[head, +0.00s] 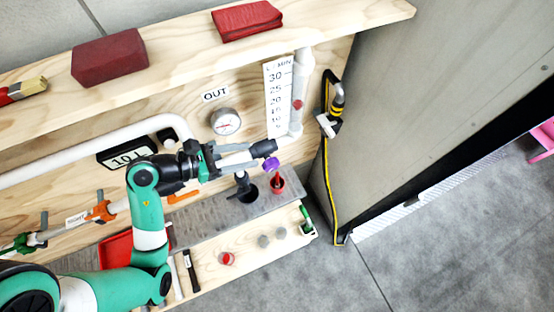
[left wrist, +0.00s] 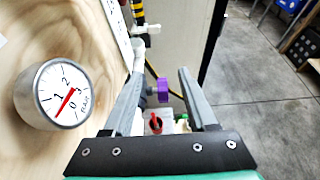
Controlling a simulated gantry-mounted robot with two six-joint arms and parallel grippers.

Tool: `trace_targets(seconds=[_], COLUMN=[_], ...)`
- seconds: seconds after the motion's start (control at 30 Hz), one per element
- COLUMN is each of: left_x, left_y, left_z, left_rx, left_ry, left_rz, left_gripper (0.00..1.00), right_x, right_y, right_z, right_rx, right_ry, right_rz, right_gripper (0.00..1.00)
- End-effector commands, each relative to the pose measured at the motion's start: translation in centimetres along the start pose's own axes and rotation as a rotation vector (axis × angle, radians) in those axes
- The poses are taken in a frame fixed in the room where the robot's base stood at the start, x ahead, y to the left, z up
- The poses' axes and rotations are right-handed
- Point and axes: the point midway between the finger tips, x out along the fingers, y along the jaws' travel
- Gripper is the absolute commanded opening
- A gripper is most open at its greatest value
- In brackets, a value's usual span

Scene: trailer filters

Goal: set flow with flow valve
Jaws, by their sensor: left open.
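The flow valve appears to be the purple knob (head: 271,164) below the flow meter; its purple part also shows in the left wrist view (left wrist: 163,91). My left gripper (head: 253,154) is open and empty, with its fingers reaching toward the knob. In the left wrist view the knob lies between the open fingers (left wrist: 160,74), seemingly beyond or near their tips; contact cannot be told. The flow scale (head: 278,92) is marked in L/min, and a red float (head: 298,104) shows in the clear tube beside it. My right gripper is not in view.
A round gauge (head: 226,121) sits on the wooden panel under "OUT", close to my left gripper. A red-handled part (head: 278,181) stands below the knob on a grey shelf (head: 205,217). A hose with a white fitting (head: 328,125) hangs at right. Open floor lies beyond.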

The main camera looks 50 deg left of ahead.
Motion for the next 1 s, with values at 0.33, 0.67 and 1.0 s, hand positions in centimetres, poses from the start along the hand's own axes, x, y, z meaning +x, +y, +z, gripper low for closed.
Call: trace_targets(seconds=[0.33, 0.67, 1.0], left_x=[1.6, 7.0, 10.6], left_y=[-0.1, -0.1, 0.0], left_z=[-3.5, -7.2, -7.0], left_rx=[-0.002, 0.006, 0.003], left_ry=[-0.001, -0.004, -0.004], left_rz=[-0.004, -0.008, -0.001], left_gripper=[0.57, 0.57, 0.57], right_x=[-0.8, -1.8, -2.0], right_y=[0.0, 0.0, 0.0], right_z=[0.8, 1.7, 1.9], right_rx=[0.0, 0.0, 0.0], right_ry=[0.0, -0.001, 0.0], right_rz=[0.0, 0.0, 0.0], right_gripper=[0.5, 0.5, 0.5])
